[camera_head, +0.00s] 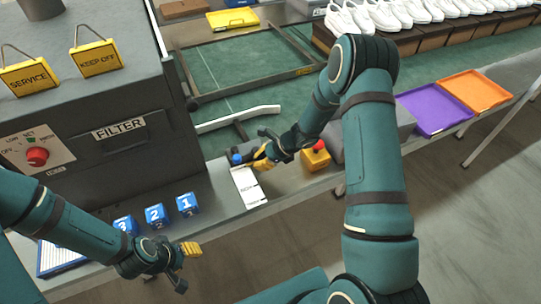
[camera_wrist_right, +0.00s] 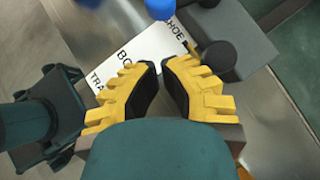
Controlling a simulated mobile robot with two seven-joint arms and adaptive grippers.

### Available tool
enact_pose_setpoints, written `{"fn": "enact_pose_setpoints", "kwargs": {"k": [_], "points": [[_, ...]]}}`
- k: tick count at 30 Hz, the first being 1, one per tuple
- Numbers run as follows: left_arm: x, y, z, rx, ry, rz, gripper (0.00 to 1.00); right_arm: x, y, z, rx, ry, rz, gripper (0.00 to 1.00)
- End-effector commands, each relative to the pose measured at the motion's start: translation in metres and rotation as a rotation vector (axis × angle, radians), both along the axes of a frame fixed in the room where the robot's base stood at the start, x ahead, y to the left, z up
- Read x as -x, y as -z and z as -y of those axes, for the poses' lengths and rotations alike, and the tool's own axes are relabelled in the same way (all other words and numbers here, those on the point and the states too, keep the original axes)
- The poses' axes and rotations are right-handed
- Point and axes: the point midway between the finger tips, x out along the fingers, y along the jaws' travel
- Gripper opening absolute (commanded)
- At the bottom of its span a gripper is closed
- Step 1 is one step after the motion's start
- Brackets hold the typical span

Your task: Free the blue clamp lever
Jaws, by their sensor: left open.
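A blue knob (camera_head: 236,158), which looks like the clamp lever's end, stands by the upper end of a white lettered card (camera_head: 250,190). In the right wrist view the blue knob (camera_wrist_right: 160,8) is cut off at the top edge, above the card (camera_wrist_right: 135,55). My right gripper (camera_head: 262,160) is close to the right of the knob; its fingertips (camera_wrist_right: 159,65) are a little apart with nothing visible between them. My left gripper (camera_head: 187,266) is open and empty, low at the left near the front edge. The lever's pivot is hidden.
A dark round knob (camera_wrist_right: 220,55) lies beside the card. Blue numbered blocks (camera_head: 156,216) stand left of it. A yellow box with a red button (camera_head: 316,158) is right of my gripper. A grey filter machine (camera_head: 100,120) fills the left. Purple (camera_head: 432,110) and orange (camera_head: 474,90) trays lie right.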

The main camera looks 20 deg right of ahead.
Motion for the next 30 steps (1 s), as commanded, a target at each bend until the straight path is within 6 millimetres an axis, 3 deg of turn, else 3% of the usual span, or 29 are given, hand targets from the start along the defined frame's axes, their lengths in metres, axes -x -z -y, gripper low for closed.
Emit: {"fn": "enact_pose_setpoints", "kwargs": {"k": [3, 9, 23, 30], "points": [[0.000, -0.001, 0.000, 0.000, 0.000, 0.000, 0.47, -0.009, -0.002, -0.018, -0.001, -0.004, 0.003, 0.00], [0.000, -0.001, 0.000, 0.000, 0.000, 0.001, 0.47, -0.016, 0.000, -0.031, 0.001, -0.001, 0.001, 0.00], [0.000, 0.000, 0.000, 0.000, 0.000, 0.001, 0.47, -0.018, 0.000, -0.034, -0.001, 0.001, 0.001, 0.00], [0.003, 0.010, 0.001, 0.002, 0.004, -0.006, 0.47, -0.020, 0.001, -0.045, -0.001, 0.021, 0.003, 0.00]]}}
